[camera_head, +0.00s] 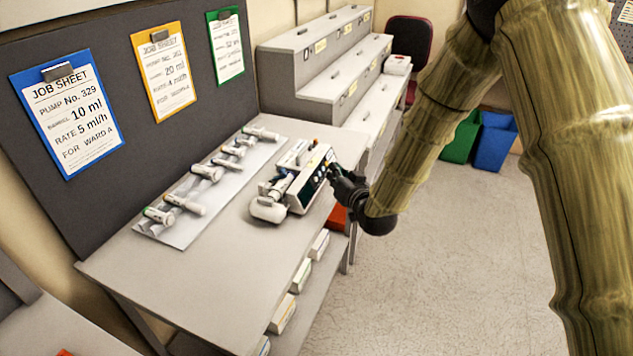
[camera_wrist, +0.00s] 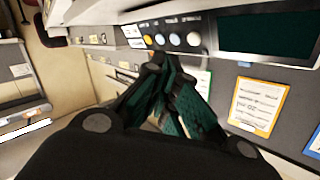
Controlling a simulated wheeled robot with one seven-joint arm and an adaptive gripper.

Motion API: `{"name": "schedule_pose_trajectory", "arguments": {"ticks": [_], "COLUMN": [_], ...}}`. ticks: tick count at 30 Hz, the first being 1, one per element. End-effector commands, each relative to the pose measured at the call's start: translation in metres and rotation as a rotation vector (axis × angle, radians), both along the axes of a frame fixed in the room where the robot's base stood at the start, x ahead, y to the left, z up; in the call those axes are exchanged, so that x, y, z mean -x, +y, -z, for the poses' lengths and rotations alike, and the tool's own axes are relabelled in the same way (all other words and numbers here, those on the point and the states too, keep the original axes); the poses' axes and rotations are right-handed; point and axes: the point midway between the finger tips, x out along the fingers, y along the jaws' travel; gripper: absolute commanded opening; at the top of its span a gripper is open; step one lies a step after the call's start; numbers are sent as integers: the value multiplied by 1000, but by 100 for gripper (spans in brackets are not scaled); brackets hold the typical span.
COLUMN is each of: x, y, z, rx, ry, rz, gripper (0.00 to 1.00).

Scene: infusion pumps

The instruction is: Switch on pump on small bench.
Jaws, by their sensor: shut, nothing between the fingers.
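The pump (camera_head: 309,180) lies on the small grey bench (camera_head: 215,265), its front panel turned towards my arm. My gripper (camera_head: 335,174) is shut and empty, right in front of the panel. In the wrist view its fingertips (camera_wrist: 158,62) are just below the orange and blue buttons. I cannot tell whether they touch the panel.
Several syringes lie on a pale mat (camera_head: 180,230) behind the pump. Three job sheets, blue (camera_head: 66,112), orange (camera_head: 163,70) and green (camera_head: 225,45), hang on the dark board. A stepped grey unit (camera_head: 320,75) stands beyond. Green and blue bins (camera_head: 494,142) stand on the otherwise clear floor.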

Motion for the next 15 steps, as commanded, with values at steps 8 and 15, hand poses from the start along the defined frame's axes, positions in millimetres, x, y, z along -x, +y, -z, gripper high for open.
{"name": "schedule_pose_trajectory", "arguments": {"ticks": [8, 15], "x": [-5, -5], "y": [16, 18], "z": [9, 9], "rx": [0, 0], "ry": [0, 0], "rz": [-1, 0], "gripper": [0, 0]}}
